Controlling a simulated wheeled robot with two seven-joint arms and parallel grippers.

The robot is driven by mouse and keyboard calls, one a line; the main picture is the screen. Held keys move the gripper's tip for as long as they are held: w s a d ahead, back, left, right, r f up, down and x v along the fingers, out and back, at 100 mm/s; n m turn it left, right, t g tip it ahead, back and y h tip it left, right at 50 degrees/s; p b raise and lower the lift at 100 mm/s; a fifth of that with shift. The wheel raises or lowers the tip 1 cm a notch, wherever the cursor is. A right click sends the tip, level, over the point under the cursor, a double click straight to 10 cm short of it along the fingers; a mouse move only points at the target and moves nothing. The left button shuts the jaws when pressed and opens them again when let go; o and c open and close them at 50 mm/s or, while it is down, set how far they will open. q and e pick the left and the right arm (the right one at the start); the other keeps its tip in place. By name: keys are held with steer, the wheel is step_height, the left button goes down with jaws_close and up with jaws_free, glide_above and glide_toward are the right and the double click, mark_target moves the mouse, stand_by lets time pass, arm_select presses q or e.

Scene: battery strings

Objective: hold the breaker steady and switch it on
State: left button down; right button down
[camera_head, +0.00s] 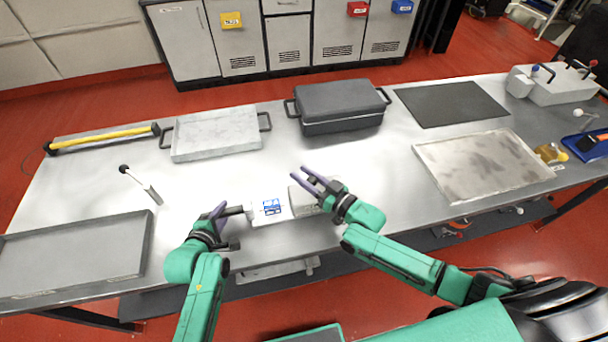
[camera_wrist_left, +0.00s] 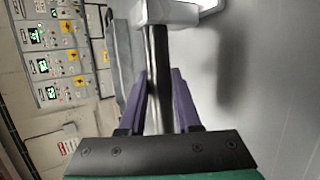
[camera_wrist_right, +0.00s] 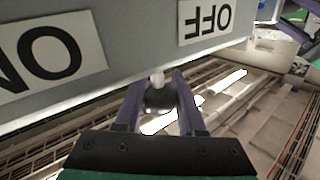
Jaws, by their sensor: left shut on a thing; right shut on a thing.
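The breaker (camera_head: 286,213) is a pale box with a blue-and-white label, near the table's front edge. A black bar handle (camera_wrist_left: 160,70) sticks out of its left end. My left gripper (camera_head: 222,209) is shut on this handle, which runs between its fingers in the left wrist view. My right gripper (camera_head: 300,174) is at the breaker's right end. In the right wrist view it is shut on a dark knob with a pale tip (camera_wrist_right: 157,80). The knob lies between the ON label (camera_wrist_right: 50,55) and the OFF label (camera_wrist_right: 206,18), which appear upside down.
A grey tray (camera_head: 75,262) lies at front left. A marble-look tray (camera_head: 215,135) and a dark case (camera_head: 338,107) are behind. A stained plate (camera_head: 480,165) lies right. Bare table surrounds the breaker's back side.

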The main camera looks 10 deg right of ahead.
arm_select(q)
steer(key=shift+s+f, duration=0.3)
steer(key=shift+f, duration=0.15)
arm_select(e)
steer(key=d, duration=0.5)
steer(key=shift+d, duration=0.2)
steer(key=c, duration=0.5)
jaws_free()
steer(key=shift+s+d, duration=0.1)
steer(key=shift+s, duration=0.05)
arm_select(q)
steer(key=c, duration=0.5)
jaws_free()
steer(key=shift+w+r, duration=0.1)
steer(key=shift+w, duration=0.05)
arm_select(e)
steer(key=v, duration=1.1)
steer(key=shift+s+d, duration=0.2)
steer(key=shift+s, duration=0.1)
arm_select(q)
steer(key=shift+w, duration=0.1)
